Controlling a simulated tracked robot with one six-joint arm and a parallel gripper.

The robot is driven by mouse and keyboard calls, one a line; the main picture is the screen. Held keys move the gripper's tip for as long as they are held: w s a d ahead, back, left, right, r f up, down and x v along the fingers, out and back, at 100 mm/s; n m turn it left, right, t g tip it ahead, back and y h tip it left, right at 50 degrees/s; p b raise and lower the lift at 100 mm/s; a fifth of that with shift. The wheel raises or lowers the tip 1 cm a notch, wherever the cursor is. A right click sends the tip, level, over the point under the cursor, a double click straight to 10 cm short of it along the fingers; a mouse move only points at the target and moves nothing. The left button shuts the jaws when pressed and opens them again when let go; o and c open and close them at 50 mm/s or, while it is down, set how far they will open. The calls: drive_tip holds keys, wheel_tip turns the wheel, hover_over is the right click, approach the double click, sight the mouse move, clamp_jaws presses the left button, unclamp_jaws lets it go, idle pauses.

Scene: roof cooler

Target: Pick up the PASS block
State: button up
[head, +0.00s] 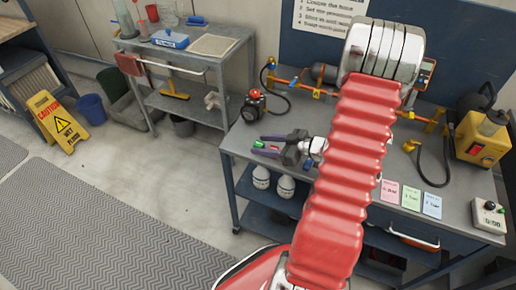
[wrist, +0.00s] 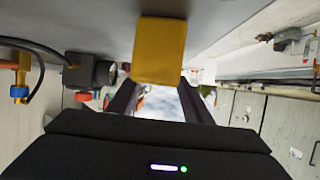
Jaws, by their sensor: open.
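My gripper (head: 258,145) is over the left end of the grey workbench, with its two dark fingers apart and pointing left. I cannot read the word PASS on either block. I cannot tell from this angle how high the fingers are above the bench. In the wrist view my gripper (wrist: 158,100) has its fingers spread. A yellow block-like thing (wrist: 160,50) appears close up in front of the fingers; I cannot tell what it is.
A black and red device (head: 254,106) stands behind my gripper on the workbench (head: 240,140). Orange piping (head: 290,85) runs along the back. Coloured cards (head: 411,197), a yellow machine (head: 482,138) and a button box (head: 489,215) are at right. A wet-floor sign (head: 58,122) stands at left.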

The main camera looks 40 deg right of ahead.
drive_tip(key=shift+c, duration=0.6)
drive_tip(key=c, duration=1)
drive_tip(key=shift+r, duration=0.15)
drive_tip(key=shift+r, duration=4.9)
